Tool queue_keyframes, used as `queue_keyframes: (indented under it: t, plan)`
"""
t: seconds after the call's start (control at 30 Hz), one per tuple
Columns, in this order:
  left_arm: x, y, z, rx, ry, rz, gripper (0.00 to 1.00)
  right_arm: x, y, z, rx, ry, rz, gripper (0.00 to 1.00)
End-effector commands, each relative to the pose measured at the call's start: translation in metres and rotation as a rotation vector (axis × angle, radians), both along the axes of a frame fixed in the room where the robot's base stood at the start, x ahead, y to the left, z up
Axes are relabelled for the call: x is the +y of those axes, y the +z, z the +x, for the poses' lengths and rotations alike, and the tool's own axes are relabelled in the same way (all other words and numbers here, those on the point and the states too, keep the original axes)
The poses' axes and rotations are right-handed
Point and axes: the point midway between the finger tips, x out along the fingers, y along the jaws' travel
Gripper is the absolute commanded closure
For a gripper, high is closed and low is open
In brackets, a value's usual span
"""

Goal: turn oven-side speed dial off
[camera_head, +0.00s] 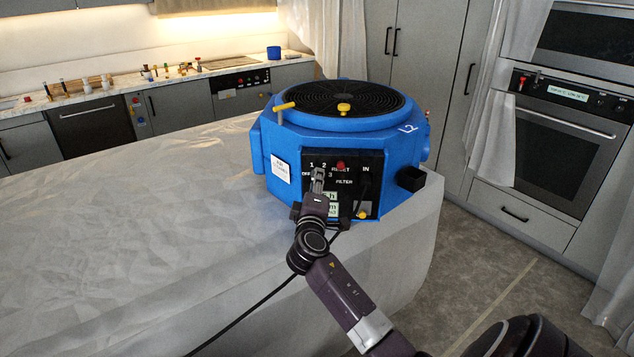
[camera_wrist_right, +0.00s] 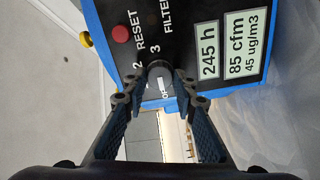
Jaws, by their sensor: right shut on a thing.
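A blue air machine (camera_head: 263,150) with a round black top grille stands on the covered counter. Its black front panel (camera_head: 343,165) carries a speed dial marked OFF, 1, 2 and 3. In the right wrist view the dial (camera_wrist_right: 159,69) is a small dark round knob. My right gripper (camera_head: 318,178) reaches the panel from the front and is shut on the dial, with a fingertip on either side, as the right wrist view shows (camera_wrist_right: 159,80). The fingers hide part of the dial and its markings, so I cannot tell its exact setting. My left gripper is not in view.
A red reset button (camera_head: 341,166) sits right of the dial. A dark cable (camera_head: 262,300) runs over the plastic-covered counter (camera_head: 130,240), which is clear at left. Wall ovens (camera_head: 560,150) stand at right; a back counter holds small items.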

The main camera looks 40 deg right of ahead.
Motion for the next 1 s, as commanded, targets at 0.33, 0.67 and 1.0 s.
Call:
queue_keyframes:
  t: [0.33,0.67,1.0]
  plan:
    - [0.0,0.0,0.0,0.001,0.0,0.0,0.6,0.002,-0.003,0.0,0.007,0.003,-0.001,0.99]
    - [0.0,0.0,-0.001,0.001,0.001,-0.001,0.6,0.001,-0.001,0.0,0.004,0.001,-0.002,0.57]
    - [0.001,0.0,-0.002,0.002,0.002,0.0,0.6,0.018,-0.002,-0.015,0.004,0.004,0.001,0.57]
